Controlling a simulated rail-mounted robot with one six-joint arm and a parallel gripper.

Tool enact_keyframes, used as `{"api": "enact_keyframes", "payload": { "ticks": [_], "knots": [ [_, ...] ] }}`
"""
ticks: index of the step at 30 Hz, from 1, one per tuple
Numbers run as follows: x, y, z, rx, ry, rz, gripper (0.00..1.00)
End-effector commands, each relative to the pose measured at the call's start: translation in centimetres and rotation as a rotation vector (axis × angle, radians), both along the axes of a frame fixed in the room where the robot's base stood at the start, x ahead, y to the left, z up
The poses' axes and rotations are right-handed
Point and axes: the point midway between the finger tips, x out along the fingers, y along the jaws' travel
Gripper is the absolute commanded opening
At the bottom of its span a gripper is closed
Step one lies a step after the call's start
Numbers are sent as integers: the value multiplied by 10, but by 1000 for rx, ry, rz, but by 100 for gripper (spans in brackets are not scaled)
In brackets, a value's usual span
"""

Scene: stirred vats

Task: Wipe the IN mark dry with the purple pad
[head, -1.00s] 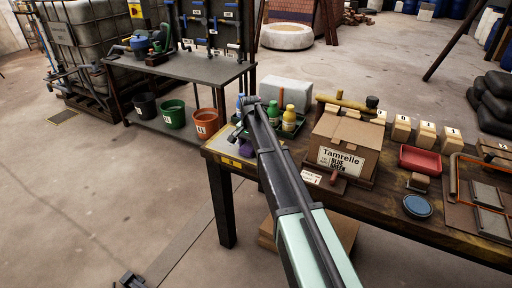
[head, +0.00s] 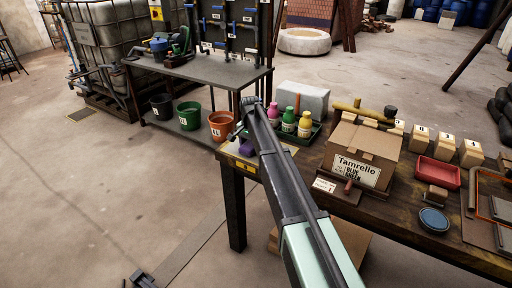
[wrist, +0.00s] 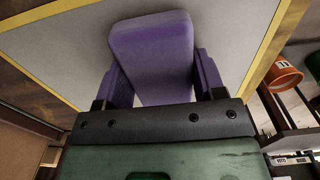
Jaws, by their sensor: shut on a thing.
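My gripper (wrist: 162,85) is shut on the purple pad (wrist: 152,48), a rounded block between its two fingers. In the wrist view the pad is over a grey panel (wrist: 222,22) with a yellow border; I cannot tell whether it touches it. In the head view the pad (head: 247,147) shows as a small purple patch beside my arm, at the left end of the workbench. The grey panel (head: 231,150) lies there on the bench top. I cannot make out the IN mark or any wetness; the pad and arm cover part of the panel.
Pink, green and yellow bottles (head: 288,121) stand in a dark tray just right of my arm. A cardboard box (head: 363,150) marked Tamrelle and a red tray (head: 433,172) are further right. An orange bucket (head: 221,126) is on the lower shelf of the left bench. Open floor lies left.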

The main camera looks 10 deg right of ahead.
Motion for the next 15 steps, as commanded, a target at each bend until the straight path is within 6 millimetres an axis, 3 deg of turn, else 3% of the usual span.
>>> {"api": "enact_keyframes", "payload": {
  "ticks": [8,15],
  "knots": [
    [6,5,0,0,0,0,44],
    [25,24,-2,-1,1,0,44]
  ]
}}
